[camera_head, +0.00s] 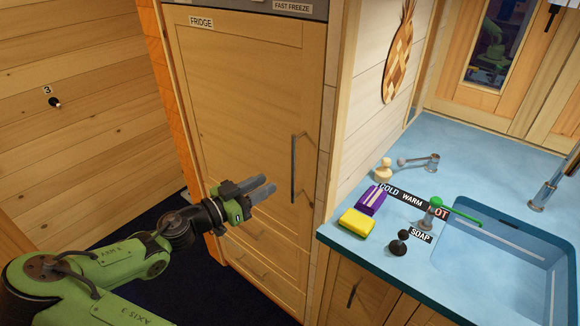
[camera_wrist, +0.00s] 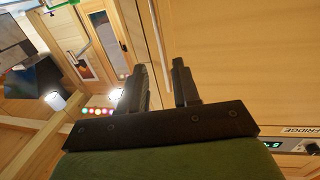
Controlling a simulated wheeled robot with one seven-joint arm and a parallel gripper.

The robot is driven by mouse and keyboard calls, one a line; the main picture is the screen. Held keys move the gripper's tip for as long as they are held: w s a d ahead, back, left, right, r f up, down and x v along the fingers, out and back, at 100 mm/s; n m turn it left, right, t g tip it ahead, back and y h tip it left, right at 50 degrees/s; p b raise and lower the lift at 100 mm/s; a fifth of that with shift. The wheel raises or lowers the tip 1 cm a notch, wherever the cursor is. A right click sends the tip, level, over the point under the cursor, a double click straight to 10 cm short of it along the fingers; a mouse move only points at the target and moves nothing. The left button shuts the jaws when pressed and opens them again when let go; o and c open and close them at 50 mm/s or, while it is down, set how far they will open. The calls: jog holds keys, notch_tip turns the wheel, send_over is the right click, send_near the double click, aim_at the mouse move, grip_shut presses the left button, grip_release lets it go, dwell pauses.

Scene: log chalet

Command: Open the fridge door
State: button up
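The fridge door (camera_head: 245,100) is a tall light-wood panel marked FRIDGE, and it looks closed. Its upright metal handle (camera_head: 293,168) is near the door's right edge. My gripper (camera_head: 268,186) is in front of the door, left of the handle and apart from it, with its fingers pointing right. In the wrist view my gripper (camera_wrist: 163,78) shows two dark fingers with an empty gap between them. The door panel (camera_wrist: 235,55) fills the right of that view, with its FRIDGE label (camera_wrist: 298,130) at the right edge.
Wooden drawers (camera_head: 262,262) are below the door. A blue counter (camera_head: 340,238) with a sink (camera_head: 520,262), a yellow sponge (camera_head: 357,222) and a purple packet (camera_head: 371,199) stands to the right. A log wall with a small knob (camera_head: 55,102) is at left. Dark floor lies between.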

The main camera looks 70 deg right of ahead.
jog(key=x, duration=1)
jog(key=shift+d+f+p, duration=0.1)
jog(key=shift+d+p, duration=0.1)
jog(key=shift+p, duration=0.1)
grip_shut()
